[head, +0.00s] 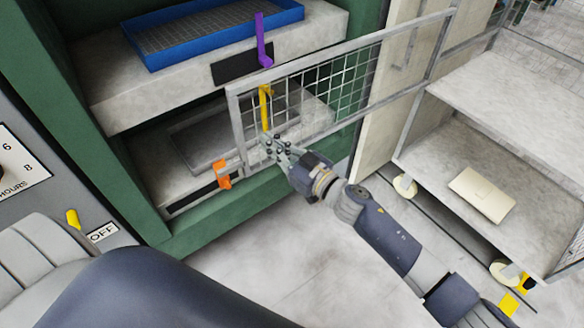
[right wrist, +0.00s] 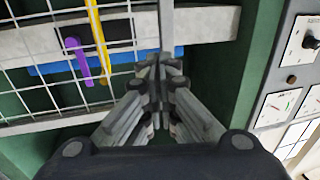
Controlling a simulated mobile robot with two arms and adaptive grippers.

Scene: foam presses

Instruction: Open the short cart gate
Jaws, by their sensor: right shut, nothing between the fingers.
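The short cart gate (head: 235,122) is a grey-framed wire mesh panel. It stands swung out from the cart's near upright, across the front of the green press. My right gripper (head: 272,146) is at the lower corner of the gate's free end, fingers together and empty. In the right wrist view, the shut fingertips (right wrist: 158,68) point toward the gate's end post (right wrist: 166,22), with mesh to their left. I cannot tell whether the fingers touch the frame. My left gripper is out of view.
The cart (head: 500,100) stands at right with a flat pale box (head: 482,194) on its lower shelf. The green press (head: 60,90) holds a blue tray (head: 160,62). Purple (head: 262,42), yellow (head: 265,105) and orange (head: 222,176) handles show near the gate. Floor in front is clear.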

